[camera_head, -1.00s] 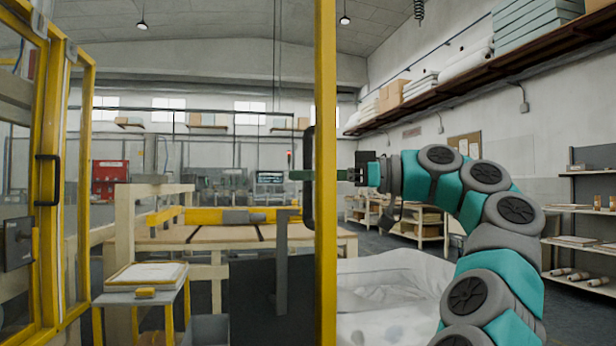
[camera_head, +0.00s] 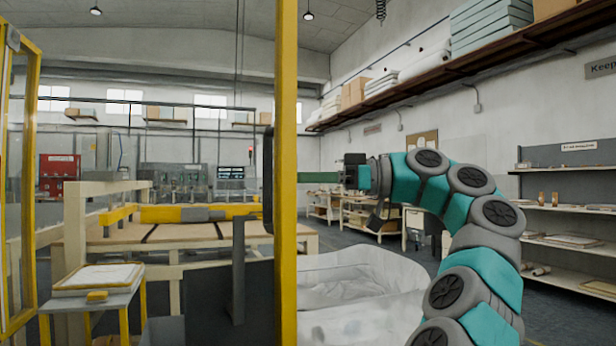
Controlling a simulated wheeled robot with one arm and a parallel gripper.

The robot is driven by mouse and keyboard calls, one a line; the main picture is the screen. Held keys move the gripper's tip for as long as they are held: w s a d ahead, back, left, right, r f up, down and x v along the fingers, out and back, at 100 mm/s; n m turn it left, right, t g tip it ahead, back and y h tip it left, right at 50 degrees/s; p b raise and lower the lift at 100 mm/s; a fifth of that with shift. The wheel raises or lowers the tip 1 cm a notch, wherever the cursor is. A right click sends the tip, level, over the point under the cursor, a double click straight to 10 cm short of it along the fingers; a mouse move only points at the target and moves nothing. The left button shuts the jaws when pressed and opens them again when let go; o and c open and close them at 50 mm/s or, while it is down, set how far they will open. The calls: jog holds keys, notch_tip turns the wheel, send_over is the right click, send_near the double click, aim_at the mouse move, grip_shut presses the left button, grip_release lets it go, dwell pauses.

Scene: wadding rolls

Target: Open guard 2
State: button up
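A yellow guard post (camera_head: 286,120) stands upright near the middle of the view, with a black bar handle (camera_head: 267,175) along its left side. Another yellow guard frame (camera_head: 28,180) stands at the left edge. I see no number on either, so I cannot tell which is guard 2. My gripper (camera_head: 320,177) is just right of the post, pointing left at handle height. Its long green end reaches to the post's right edge, and its tip may be hidden behind the post. I cannot see a gap between fingers or whether it touches the handle.
Behind the post are a wooden table (camera_head: 190,236) with a yellow roller (camera_head: 195,214) and a small stand (camera_head: 92,290) at lower left. A large white bag-like bin (camera_head: 375,275) lies below my arm. Shelves (camera_head: 565,210) line the right wall.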

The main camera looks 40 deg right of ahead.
jog(key=shift+v, duration=1)
jog(key=shift+d+f, duration=0.1)
